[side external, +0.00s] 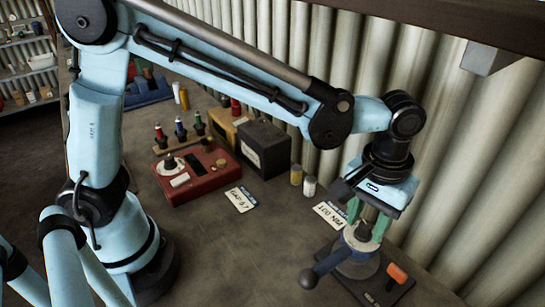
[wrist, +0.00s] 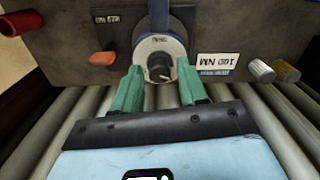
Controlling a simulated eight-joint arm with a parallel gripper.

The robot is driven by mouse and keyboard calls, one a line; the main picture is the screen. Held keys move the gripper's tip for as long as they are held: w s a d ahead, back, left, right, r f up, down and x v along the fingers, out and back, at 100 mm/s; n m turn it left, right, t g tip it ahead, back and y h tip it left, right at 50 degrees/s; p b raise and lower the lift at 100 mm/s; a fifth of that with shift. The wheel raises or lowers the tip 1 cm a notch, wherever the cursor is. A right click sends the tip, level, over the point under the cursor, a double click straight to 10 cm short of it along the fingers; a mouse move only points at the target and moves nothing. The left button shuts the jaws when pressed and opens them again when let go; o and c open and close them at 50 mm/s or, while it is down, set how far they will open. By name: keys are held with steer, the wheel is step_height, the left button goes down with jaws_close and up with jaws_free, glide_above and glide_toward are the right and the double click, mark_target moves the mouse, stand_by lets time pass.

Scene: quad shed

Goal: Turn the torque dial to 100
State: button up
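The torque dial (wrist: 176,46) is a pale round disc with a dark knob (wrist: 160,67) at its centre. In the side view the pale dial (side external: 362,236) sits on a round bench fixture at lower right. My gripper (wrist: 160,70) points down at it, with green fingers on either side of the knob. Gaps show between knob and fingers, so the fingers are apart and hold nothing. In the side view my gripper (side external: 368,222) is just above the dial. The dial's marks are too small to read.
A card (wrist: 214,65), seen inverted, reads 100 NM beside the dial. Two small jars (side external: 303,181), a red box (side external: 198,178) and a dark box (side external: 264,149) stand further back. The front bench is clear.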

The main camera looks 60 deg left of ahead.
jaws_close()
steer(key=shift+m, duration=0.4)
steer(key=m, duration=0.3)
steer(key=shift+m, duration=0.4)
steer(key=m, duration=0.4)
steer(key=shift+m, duration=0.3)
steer(key=m, duration=0.4)
steer(key=shift+m, duration=2.2)
